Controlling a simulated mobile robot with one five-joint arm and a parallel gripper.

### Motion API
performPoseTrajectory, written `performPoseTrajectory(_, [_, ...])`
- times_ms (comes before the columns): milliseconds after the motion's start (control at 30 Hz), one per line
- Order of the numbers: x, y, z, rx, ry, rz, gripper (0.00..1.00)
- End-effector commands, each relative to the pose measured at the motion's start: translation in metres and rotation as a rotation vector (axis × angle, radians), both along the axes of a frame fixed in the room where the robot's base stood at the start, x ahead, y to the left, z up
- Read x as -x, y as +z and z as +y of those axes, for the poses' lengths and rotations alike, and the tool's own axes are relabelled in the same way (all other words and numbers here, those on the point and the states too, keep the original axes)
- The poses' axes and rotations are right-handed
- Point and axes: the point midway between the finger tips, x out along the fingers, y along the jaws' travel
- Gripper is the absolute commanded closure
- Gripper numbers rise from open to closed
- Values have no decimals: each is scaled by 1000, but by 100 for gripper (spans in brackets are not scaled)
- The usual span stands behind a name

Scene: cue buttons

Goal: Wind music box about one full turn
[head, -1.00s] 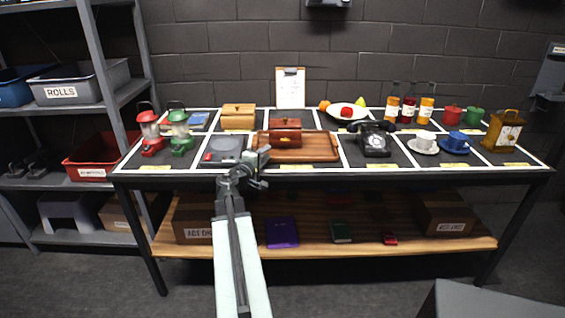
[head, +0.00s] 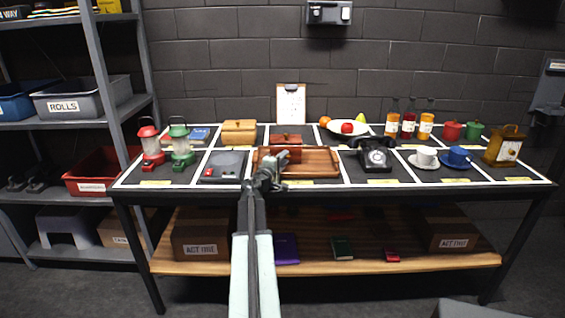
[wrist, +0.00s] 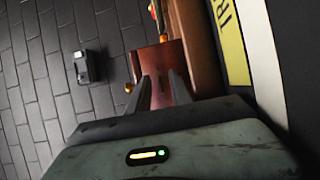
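A small brass-coloured knob (wrist: 128,88) shows beside the box. I cannot tell whether a finger touches the box.
A grey device with a red part (head: 222,166) lies left of the tray. A black telephone (head: 376,155) stands to the right. Two lanterns (head: 181,148) are at the left, and a lighter wooden box (head: 239,131) is behind. A clipboard (head: 291,104) leans at the back.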

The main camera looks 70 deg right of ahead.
Motion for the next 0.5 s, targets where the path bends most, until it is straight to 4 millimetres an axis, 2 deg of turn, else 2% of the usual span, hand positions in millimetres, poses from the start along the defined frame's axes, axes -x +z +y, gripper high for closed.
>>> performPoseTrajectory(100, [0, 0, 1, 0, 0, 0, 77])
performPoseTrajectory(200, [0, 0, 1, 0, -1, 0, 100])
performPoseTrajectory(500, [1, 0, 1, 0, -1, 0, 100])
